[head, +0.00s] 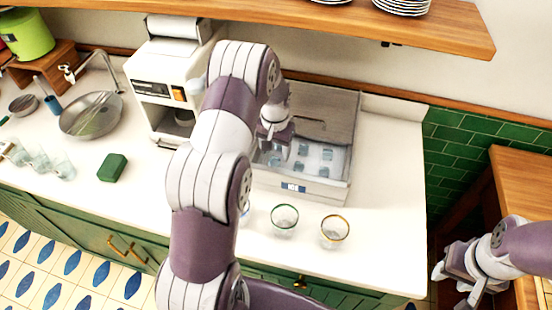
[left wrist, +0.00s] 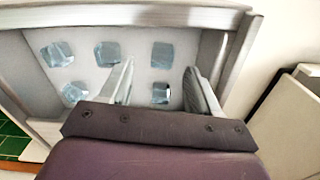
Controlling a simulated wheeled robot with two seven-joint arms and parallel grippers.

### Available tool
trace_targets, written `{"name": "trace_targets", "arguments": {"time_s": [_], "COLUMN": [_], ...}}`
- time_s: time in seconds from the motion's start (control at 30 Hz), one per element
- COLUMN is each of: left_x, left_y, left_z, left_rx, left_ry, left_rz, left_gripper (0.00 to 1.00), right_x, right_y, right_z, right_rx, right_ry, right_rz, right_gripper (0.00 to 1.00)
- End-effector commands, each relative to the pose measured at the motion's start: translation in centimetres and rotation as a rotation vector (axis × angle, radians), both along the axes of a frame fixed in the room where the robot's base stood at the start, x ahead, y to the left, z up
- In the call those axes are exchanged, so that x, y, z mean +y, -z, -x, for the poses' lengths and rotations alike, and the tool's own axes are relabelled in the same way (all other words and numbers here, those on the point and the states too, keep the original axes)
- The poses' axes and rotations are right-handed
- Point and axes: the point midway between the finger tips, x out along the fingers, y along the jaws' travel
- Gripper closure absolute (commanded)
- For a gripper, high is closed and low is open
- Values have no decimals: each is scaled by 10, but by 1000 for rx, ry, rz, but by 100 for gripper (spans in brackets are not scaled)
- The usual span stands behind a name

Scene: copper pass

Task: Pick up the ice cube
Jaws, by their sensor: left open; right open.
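Several pale blue ice cubes lie spaced out in a white-floored ice bin (head: 318,190) on the counter, including one toward the right (head: 327,153). My left gripper (head: 277,150) reaches down into the bin's left part, fingers open. In the left wrist view, one ice cube (left wrist: 160,93) shows between the open fingers (left wrist: 160,75); I cannot tell whether they touch it. Other cubes (left wrist: 57,54) lie to the left and beyond. My left arm hides part of the bin in the head view. My right gripper (head: 454,285) is open and empty at the lower right, away from the bin.
A green-rimmed glass (head: 284,218) and a gold-rimmed glass (head: 334,231) stand in front of the bin. A white machine (head: 160,88) stands left of it. A sink (head: 90,115), green block (head: 113,167) and more glasses are farther left. A wooden shelf (head: 440,30) overhangs the back.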

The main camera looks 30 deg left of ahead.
Motion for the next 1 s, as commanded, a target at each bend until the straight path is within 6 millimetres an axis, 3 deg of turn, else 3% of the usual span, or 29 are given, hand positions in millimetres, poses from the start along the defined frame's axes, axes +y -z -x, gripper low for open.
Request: {"name": "trace_targets", "arguments": {"time_s": [0.1,0.23,0.47,0.53,0.67,1.0], "left_x": [4,4,4,4,4,4], "left_y": [16,39,46,45,45,43], "left_z": [0,-1,-2,-2,-2,-2], "left_rx": [6,3,1,1,1,0], "left_ry": [-2,-1,-1,0,0,0], "left_rz": [1,1,0,0,0,0], "left_gripper": [38,38,38,55,97,98], "right_x": [0,0,0,0,0,0], "right_y": [-23,-26,-24,-24,-24,-22], "right_z": [0,0,0,0,0,0], "right_rx": [-1,-1,0,0,0,-1], "right_ry": [0,0,0,0,0,0], "right_rz": [0,0,0,0,0,0], "right_gripper": [57,57,57,57,57,57]}}
